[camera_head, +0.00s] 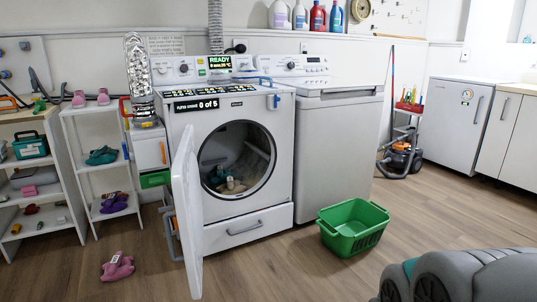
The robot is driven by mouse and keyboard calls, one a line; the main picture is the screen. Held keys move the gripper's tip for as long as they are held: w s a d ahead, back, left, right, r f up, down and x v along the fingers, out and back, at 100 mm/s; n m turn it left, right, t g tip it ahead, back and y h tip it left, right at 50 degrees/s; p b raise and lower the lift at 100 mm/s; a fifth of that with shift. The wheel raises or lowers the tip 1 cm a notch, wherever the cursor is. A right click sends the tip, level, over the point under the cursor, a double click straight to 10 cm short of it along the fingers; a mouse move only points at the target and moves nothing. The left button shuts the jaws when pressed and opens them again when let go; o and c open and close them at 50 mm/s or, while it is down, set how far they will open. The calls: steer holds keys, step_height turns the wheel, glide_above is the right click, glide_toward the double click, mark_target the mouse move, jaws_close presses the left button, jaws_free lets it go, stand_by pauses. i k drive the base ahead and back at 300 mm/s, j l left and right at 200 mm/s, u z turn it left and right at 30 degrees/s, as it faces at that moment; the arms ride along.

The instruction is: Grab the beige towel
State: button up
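A small beige cloth (232,185), which looks like the towel, lies low inside the drum of the front-loading washing machine (243,217). It is small and dark-edged at this distance, so its folds are hard to make out. Other darker or greenish cloth seems to lie beside it in the drum. My gripper is not in view; a grey part of my arm shows at the bottom right, away from the machine.
A green basket (352,240) stands on the floor right of the machine. White shelves (82,158) stand at left. The floor before the machine is mostly clear.

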mark_target(233, 187)
steer(key=i+j, duration=0.1)
steer(key=j, duration=0.55)
steer(key=i+j, duration=0.1)
steer(key=j, duration=0.5)
steer(key=i+j, duration=0.1)
steer(key=j, duration=0.55)
steer(key=i+j, duration=0.1)
steer(key=j, duration=0.5)
steer(key=i+l+u, duration=0.1)
steer(key=l, duration=0.35)
steer(key=i+l+u, duration=0.15)
steer(key=l, duration=0.3)
steer(key=i+l+u, duration=0.1)
steer(key=l, duration=0.4)
steer(key=l+u, duration=0.15)
steer(key=l, duration=0.35)
steer(key=i+l+u, duration=0.15)
steer(key=u, duration=0.6)
steer(key=i+l+u, duration=0.1)
steer(key=l+u, duration=0.3)
steer(key=l, duration=0.65)
steer(key=l+u, duration=0.45)
steer(key=l, duration=1.05)
steer(key=k+l, duration=0.15)
steer(key=l, duration=0.4)
